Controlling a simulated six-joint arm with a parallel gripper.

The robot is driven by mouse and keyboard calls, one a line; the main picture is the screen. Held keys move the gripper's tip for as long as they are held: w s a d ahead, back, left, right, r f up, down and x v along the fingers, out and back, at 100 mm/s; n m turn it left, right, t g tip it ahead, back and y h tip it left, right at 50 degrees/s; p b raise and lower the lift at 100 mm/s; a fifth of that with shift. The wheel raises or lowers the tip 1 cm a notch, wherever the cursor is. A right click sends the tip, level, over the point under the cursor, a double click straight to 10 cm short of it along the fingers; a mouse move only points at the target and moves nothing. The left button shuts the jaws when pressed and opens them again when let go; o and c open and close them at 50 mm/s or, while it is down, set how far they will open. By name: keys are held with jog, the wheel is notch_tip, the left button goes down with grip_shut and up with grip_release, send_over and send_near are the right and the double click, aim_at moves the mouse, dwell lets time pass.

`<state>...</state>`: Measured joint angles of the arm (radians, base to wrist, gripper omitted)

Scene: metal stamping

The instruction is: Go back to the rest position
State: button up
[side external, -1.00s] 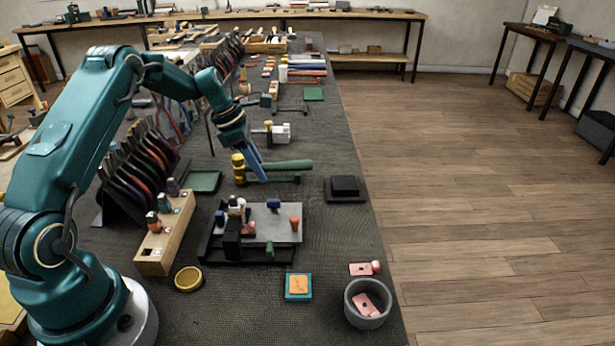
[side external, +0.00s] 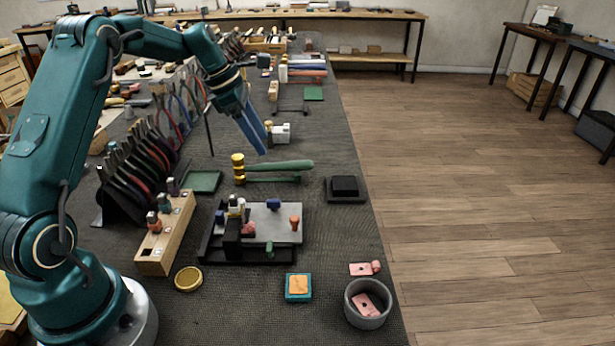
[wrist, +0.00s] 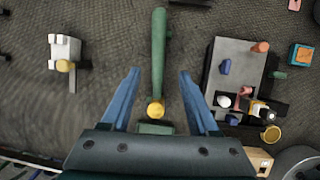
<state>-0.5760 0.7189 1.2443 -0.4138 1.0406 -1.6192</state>
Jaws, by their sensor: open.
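My gripper (side external: 264,146) hangs above the mat-covered bench, with its blue fingers pointing down. In the wrist view my gripper (wrist: 160,72) is open and nothing is held between the fingers. A hammer (side external: 285,165) with a brass head and a green handle lies on a low green support below the fingers. In the wrist view the hammer (wrist: 158,50) lies below and between the fingers, apart from them.
A black fixture with a grey plate (side external: 268,230) holds small pegs and stamps. A wooden block (side external: 165,235), a rack of pliers (side external: 135,180) and a white block tool (side external: 281,133) stand nearby. A grey bowl (side external: 355,317) holds a pink tag. Space above the bench is clear.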

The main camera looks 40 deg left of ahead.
jog(key=s+d+r+m+t+y, duration=0.1)
jog(key=s+d+r+m, duration=0.8)
jog(key=d+r, duration=0.35)
jog(key=s+d+f+m, duration=0.2)
jog(key=s+f+m, duration=0.1)
jog(key=s+m, duration=0.4)
jog(key=s+d+f+m+y, duration=0.1)
jog(key=s+f+m, duration=0.2)
jog(key=s+m, duration=0.4)
jog(key=m, duration=0.4)
jog(key=shift+s+d+f+t, duration=0.15)
jog(key=shift+s+d+t, duration=0.1)
jog(key=shift+d+t, duration=0.1)
